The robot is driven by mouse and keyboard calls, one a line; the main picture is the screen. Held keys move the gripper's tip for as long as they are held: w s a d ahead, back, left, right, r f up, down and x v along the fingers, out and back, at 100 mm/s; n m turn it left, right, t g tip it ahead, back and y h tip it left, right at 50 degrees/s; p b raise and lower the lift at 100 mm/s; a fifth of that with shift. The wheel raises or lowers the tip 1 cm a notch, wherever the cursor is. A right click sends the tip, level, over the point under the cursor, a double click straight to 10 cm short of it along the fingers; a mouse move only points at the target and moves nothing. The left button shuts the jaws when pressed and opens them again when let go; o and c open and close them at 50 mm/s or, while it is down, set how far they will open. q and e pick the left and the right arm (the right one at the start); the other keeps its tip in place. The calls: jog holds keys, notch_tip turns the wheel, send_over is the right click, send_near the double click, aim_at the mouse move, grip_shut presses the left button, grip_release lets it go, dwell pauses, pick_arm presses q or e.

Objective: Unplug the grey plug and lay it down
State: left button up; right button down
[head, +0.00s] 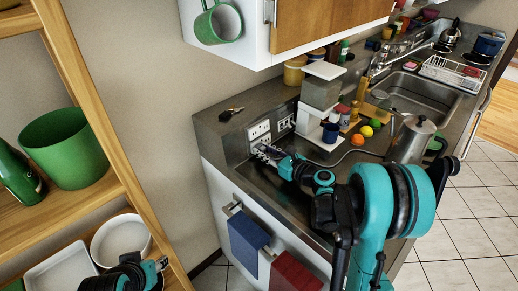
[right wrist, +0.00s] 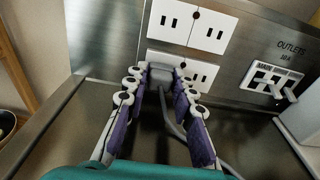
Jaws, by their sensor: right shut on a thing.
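The grey plug (right wrist: 161,74) is at the lower white outlet plate (right wrist: 203,72) in the right wrist view, with its grey cord (right wrist: 167,113) running down and away. My right gripper (head: 262,151) reaches the outlets on the low back panel, its purple-padded fingers closed on the plug. I cannot tell whether the prongs are in the sockets. In the head view the plug is hidden by the fingers. My left gripper (head: 152,268) is at the bottom left by the shelf, partly cut off; its fingers are not clear.
An upper outlet plate (right wrist: 192,24) and a switch panel (right wrist: 272,76) are close by. A white appliance (head: 320,100) stands right of the gripper. Fruit, a metal pot (head: 411,139) and a sink (head: 420,97) are farther right. Keys (head: 232,113) lie on the ledge.

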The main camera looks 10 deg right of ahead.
aim_at(264, 151)
jog(key=shift+v, duration=2.85)
jog(key=shift+s+d+b, duration=0.15)
jog(key=shift+s+d, duration=0.95)
jog(key=shift+d, duration=0.25)
jog(key=shift+s+d+b, duration=0.1)
jog(key=shift+s+d, duration=1)
jog(key=shift+d, duration=0.2)
jog(key=shift+s+d+b, duration=0.15)
jog(key=shift+s+d, duration=0.95)
jog(key=shift+d, duration=0.25)
jog(key=shift+s+d, duration=0.9)
jog(key=shift+d, duration=0.15)
jog(key=shift+r, duration=0.1)
